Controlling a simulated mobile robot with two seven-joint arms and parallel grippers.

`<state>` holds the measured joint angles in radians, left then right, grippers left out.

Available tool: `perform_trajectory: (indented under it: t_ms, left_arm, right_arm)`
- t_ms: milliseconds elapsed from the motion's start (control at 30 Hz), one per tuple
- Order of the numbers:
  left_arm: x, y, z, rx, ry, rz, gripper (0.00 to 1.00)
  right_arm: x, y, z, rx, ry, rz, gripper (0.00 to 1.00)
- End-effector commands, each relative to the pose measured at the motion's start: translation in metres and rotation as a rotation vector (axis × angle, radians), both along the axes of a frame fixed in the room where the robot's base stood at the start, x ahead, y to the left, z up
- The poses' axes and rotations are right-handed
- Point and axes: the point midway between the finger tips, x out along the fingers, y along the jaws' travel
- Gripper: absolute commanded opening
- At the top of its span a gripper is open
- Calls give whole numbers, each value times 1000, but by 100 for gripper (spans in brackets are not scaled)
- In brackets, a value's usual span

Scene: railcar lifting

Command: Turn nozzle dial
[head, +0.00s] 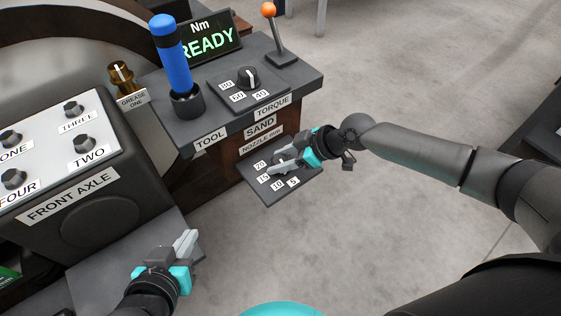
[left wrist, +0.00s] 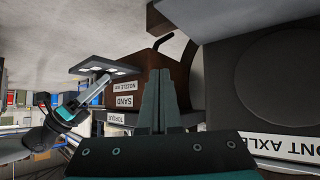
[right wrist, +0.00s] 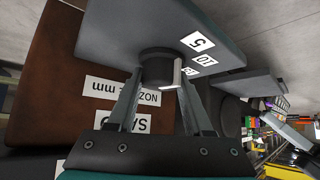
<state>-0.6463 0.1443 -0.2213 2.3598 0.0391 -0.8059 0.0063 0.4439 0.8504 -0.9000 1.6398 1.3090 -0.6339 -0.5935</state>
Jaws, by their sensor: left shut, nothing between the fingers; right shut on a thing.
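The nozzle dial (right wrist: 158,66) is a dark round knob with a pale pointer mark, on a grey plate (right wrist: 120,25) that also shows in the head view (head: 262,190). Labels 20, 15, 10 and 5 lie around it; the pointer in the right wrist view faces the labels, but the exact number is unclear. My right gripper (right wrist: 162,75) is shut on the dial, a finger on each side. In the head view the right gripper (head: 282,164) largely hides the dial. My left gripper (head: 188,240) is shut and empty, low at the left; its fingers fill the middle of the left wrist view (left wrist: 163,72).
Above the nozzle plate is the tool and torque shelf with a blue-handled tool (head: 173,60), a torque dial (head: 247,77) and an orange-knobbed lever (head: 274,30). The front axle panel (head: 45,150) stands at the left.

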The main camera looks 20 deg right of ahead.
Motion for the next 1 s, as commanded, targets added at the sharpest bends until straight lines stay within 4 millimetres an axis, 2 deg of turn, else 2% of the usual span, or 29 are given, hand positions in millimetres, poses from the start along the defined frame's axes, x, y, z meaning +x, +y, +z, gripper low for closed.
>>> perform_trajectory:
  t_ms: [300,833,867,1000]
  left_arm:
    - [5,-14,2,-57,-104,-12,0]
    - [6,-16,4,-67,-123,-13,0]
    - [6,-16,4,-67,-123,-13,0]
    - [6,-16,4,-67,-123,-13,0]
  right_arm:
    - [0,1,-1,1,-1,24,0]
    - [0,1,0,1,0,28,0]
    - [0,1,0,1,0,28,54]
    - [0,1,0,1,0,28,70]
